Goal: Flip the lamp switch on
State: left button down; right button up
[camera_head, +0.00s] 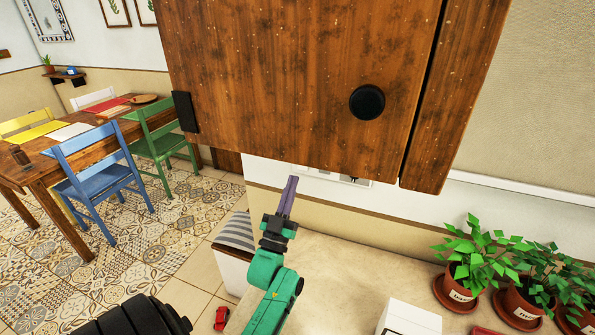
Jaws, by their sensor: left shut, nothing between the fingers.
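My left gripper (291,183) reaches up from the bottom middle on its green arm. Its purple fingers are shut and empty, and their tips are just below the lower edge of the wooden cabinet. A white wall panel (325,175) with small dark marks shows just right of the fingertips. The cabinet hides its upper part, so I cannot tell which mark is the lamp switch or how it is set. I cannot tell whether the fingertips touch the panel. No lamp can be made out. My right gripper is not in view.
The wooden cabinet (290,70) with a black knob (367,102) hangs over the counter (345,250). Potted plants (465,275) stand at the right, and a white box (410,318) is at the front. A table and chairs (95,180) are at the left.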

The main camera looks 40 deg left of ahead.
pick_arm(q)
jog(key=w, duration=0.2)
jog(key=w+a, duration=0.1)
jog(key=w, duration=0.1)
jog(key=shift+w+a+f, duration=0.1)
jog(key=shift+a+f, duration=0.1)
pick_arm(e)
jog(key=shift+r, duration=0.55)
pick_arm(q)
jog(key=b, duration=0.1)
jog(key=f+b, duration=0.1)
jog(key=b, duration=0.1)
jog(key=shift+w+a+f+t+b, duration=0.1)
jog(key=shift+w+f+t+b, duration=0.05)
jog(key=shift+w+t+b, duration=0.2)
jog(key=b, duration=0.2)
send_near(302, 169)
jog(key=shift+s, duration=0.15)
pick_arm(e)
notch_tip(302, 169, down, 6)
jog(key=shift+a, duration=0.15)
